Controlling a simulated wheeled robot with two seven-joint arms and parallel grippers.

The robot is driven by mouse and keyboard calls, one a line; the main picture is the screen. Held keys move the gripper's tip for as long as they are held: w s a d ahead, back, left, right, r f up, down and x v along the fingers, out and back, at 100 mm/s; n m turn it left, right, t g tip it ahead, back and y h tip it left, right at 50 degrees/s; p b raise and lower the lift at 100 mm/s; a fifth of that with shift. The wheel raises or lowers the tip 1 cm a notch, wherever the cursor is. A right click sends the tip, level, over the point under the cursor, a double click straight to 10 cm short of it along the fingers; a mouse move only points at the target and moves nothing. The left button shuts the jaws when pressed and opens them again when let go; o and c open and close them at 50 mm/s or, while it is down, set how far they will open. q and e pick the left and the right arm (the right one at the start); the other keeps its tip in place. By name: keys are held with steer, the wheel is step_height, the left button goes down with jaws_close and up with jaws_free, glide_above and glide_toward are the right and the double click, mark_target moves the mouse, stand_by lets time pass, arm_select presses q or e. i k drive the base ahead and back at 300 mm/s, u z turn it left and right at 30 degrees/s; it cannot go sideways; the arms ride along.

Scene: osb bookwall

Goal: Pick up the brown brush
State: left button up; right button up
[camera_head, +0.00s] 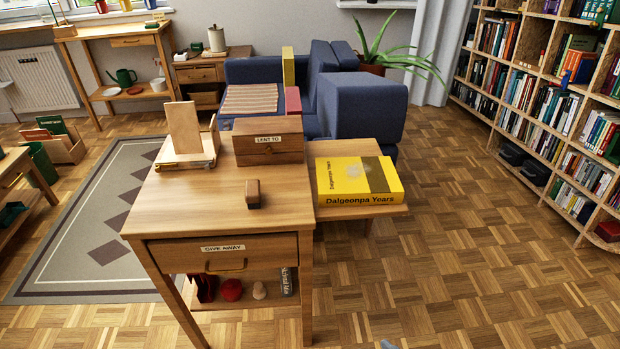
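A small brown block-shaped thing with a darker grey lower part, which looks like the brown brush (253,194), stands on the bare middle of the wooden desk top (200,210). Nothing touches it. Neither of my grippers can be made out in the head view. A small grey-blue tip shows at the bottom edge, too little of it to tell what it is.
Behind the brush is a wooden box (268,146) labelled "LENT TO". A wooden stand (184,131) is at the back left. A yellow book (352,182) lies on a lower surface to the right. The desk's "GIVE AWAY" drawer (225,255) is shut. Floor at right is clear.

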mark_target(253, 192)
steer(key=u, duration=1.1)
steer(key=i, duration=0.5)
steer(key=z, duration=1.4)
